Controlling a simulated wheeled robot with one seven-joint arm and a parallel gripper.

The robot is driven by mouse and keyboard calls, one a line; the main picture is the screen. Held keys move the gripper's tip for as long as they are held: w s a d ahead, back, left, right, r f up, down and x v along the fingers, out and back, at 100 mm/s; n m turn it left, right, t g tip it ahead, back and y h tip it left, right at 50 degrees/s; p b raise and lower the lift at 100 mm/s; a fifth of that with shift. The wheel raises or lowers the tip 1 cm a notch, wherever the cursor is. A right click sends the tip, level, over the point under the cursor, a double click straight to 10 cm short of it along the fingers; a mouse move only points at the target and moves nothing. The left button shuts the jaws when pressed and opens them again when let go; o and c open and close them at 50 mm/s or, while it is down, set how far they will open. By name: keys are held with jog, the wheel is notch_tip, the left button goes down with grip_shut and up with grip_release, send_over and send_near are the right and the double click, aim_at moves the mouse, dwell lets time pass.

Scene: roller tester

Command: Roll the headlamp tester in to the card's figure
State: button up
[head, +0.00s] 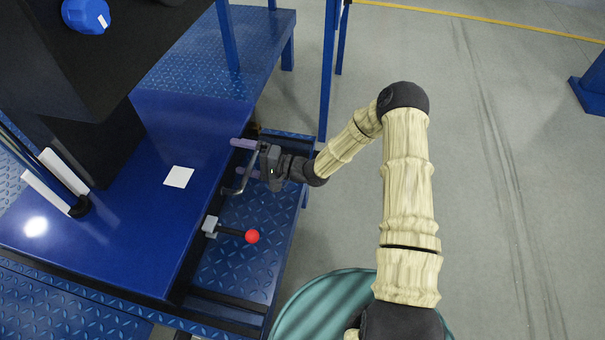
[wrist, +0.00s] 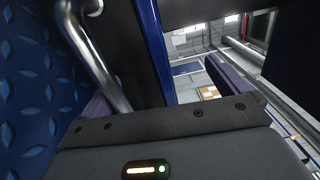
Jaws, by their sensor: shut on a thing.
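The tester's blue base (head: 120,235) stands at the left of the head view, with a dark upright body on it. A white card (head: 179,177) lies on its blue top; no figure on it can be read. A bent grey metal handle (head: 241,184) sticks out from the base's right side. My gripper (head: 243,157) is at this handle, its purple fingers pointing left at the base, and is shut on it. The handle also shows in the wrist view (wrist: 98,60) as a curved bar; the grip itself is partly hidden.
A lever with a red ball knob (head: 252,236) sticks out in front of the handle. Blue diamond-plate decking (head: 235,265) lies below, and blue posts (head: 328,75) stand behind my gripper. The grey floor (head: 500,180) to the right is open.

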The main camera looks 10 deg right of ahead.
jog(key=shift+f+p+v, duration=0.15)
jog(key=shift+v, duration=1.5)
jog(key=shift+f+p+v, duration=0.1)
jog(key=shift+f+v, duration=0.05)
jog(key=shift+v, duration=1.5)
jog(key=shift+f+p+v, duration=0.15)
jog(key=shift+v, duration=1.45)
jog(key=c, duration=0.7)
jog(key=shift+s+d, duration=0.1)
jog(key=shift+d, duration=0.4)
jog(key=c, duration=0.4)
jog(key=shift+o, duration=0.2)
jog(key=f+v, duration=0.1)
jog(key=v, duration=0.5)
jog(key=shift+s+d+f, duration=0.2)
jog(key=shift+f, duration=0.1)
jog(key=shift+p, duration=0.3)
